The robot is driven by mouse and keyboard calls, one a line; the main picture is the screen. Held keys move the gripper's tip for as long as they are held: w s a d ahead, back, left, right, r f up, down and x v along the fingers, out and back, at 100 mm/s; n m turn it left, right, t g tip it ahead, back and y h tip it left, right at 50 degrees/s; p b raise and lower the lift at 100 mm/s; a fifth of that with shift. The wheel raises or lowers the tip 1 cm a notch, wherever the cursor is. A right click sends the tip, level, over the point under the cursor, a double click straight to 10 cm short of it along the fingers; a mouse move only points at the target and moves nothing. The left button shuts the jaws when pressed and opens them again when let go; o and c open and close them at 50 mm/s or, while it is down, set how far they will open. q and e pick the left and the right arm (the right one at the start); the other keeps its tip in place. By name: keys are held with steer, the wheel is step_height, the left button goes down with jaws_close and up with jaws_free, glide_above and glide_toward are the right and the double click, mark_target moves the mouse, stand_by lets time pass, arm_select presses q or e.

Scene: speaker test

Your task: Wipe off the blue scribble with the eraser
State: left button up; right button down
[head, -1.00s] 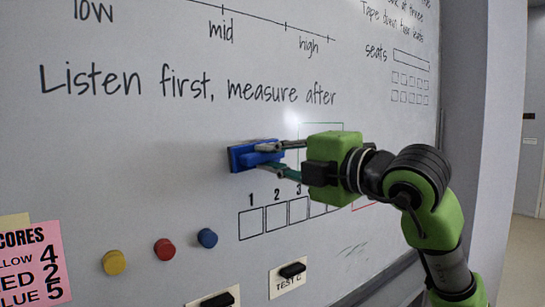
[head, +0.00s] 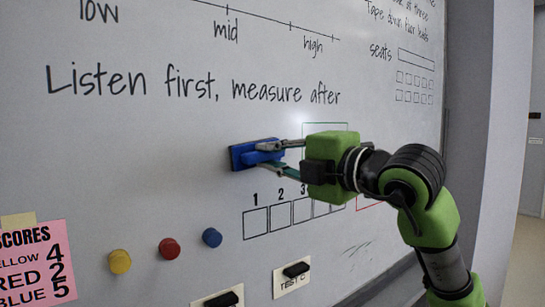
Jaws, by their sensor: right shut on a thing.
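A blue eraser (head: 243,156) is against the whiteboard (head: 160,130), below the words "Listen first, measure after". My right gripper (head: 272,157) is shut on the eraser, with one finger above and one below its grip. No blue scribble shows in the head view; whether any lies behind the eraser or my arm is hidden. Faint dark strokes (head: 357,249) show low on the board, right of the black holders. My left gripper is not in view.
Yellow (head: 120,262), red (head: 169,249) and blue (head: 212,237) round magnets sit below the eraser. A pink score note (head: 35,265) is at the lower left. Black-topped labels, one reading "TEST C" (head: 292,277), are at the bottom. Numbered boxes (head: 256,222) lie under the eraser.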

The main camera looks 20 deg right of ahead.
steer(key=shift+w+a, duration=0.1)
steer(key=shift+w, duration=0.2)
steer(key=shift+w+d, duration=0.2)
steer(key=shift+d, duration=0.35)
steer(key=shift+w+d, duration=0.15)
steer(key=shift+d, duration=0.35)
steer(key=shift+w+d, duration=1.5)
steer(key=shift+d, duration=2.55)
steer(key=shift+s+a+b, duration=0.3)
steer(key=shift+s+a, duration=0.3)
steer(key=shift+a, duration=1.15)
steer(key=shift+s+a+b, duration=0.3)
steer(key=shift+s+a, duration=0.35)
steer(key=shift+a, duration=1.05)
steer(key=shift+s+a+b, duration=0.3)
steer(key=shift+s+a, duration=0.3)
steer(key=shift+a, duration=1.15)
steer(key=shift+s+d, duration=0.1)
steer(key=shift+d, duration=0.05)
